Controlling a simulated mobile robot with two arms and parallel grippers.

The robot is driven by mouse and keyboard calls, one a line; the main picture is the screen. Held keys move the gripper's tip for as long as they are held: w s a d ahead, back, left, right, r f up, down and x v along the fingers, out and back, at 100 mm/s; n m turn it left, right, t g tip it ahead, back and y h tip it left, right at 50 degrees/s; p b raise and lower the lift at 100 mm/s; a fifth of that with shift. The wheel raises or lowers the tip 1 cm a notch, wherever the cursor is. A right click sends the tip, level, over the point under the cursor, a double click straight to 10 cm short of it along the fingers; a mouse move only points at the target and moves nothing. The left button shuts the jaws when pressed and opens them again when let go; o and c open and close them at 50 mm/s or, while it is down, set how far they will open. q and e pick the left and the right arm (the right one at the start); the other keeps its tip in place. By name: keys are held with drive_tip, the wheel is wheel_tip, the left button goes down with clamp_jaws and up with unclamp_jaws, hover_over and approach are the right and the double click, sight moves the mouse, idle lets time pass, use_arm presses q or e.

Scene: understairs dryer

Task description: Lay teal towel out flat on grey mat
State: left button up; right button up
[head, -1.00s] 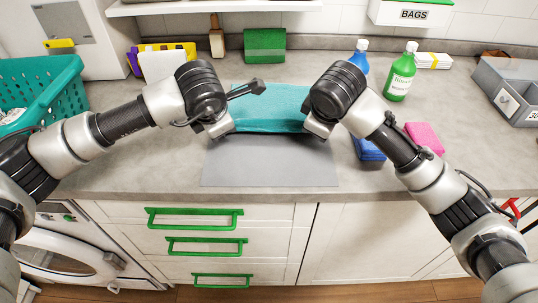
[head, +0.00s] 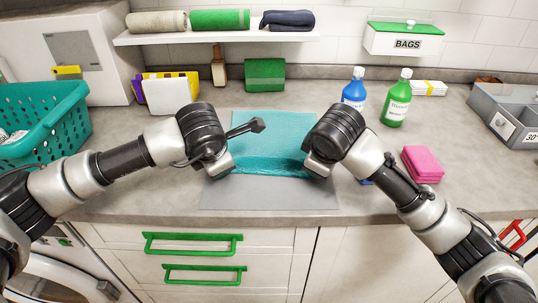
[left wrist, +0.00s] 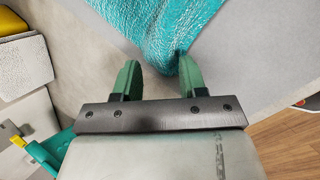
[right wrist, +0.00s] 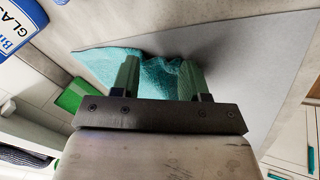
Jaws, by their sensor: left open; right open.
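The teal towel (head: 268,140) lies spread on the grey mat (head: 268,194), its front edge short of the mat's front edge, leaving a bare strip. My left gripper (head: 222,172) is open at the towel's front left corner. In the left wrist view, the towel (left wrist: 160,28) reaches the right fingertip of that gripper (left wrist: 158,70). My right gripper (head: 314,172) is open at the front right corner. In the right wrist view, bunched towel edge (right wrist: 160,72) shows between the fingers of that gripper (right wrist: 158,75). My grippers partly hide both front corners.
A teal basket (head: 42,125) stands at the left. Blue (head: 355,88) and green (head: 396,100) bottles stand behind right, with pink sponges (head: 422,164) nearer. A grey organiser (head: 505,105) is at the far right. A shelf (head: 215,37) with rolled towels hangs above.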

use_arm(q)
drive_tip(key=shift+s, duration=0.2)
use_arm(e)
drive_tip(key=shift+s+r, duration=0.1)
drive_tip(key=shift+r, duration=0.1)
use_arm(q)
drive_tip(key=v, duration=1)
drive_tip(key=shift+s, duration=0.45)
use_arm(e)
drive_tip(key=s+v, duration=0.1)
drive_tip(key=v, duration=0.9)
drive_tip(key=shift+f, duration=0.15)
use_arm(q)
drive_tip(key=shift+f, duration=0.1)
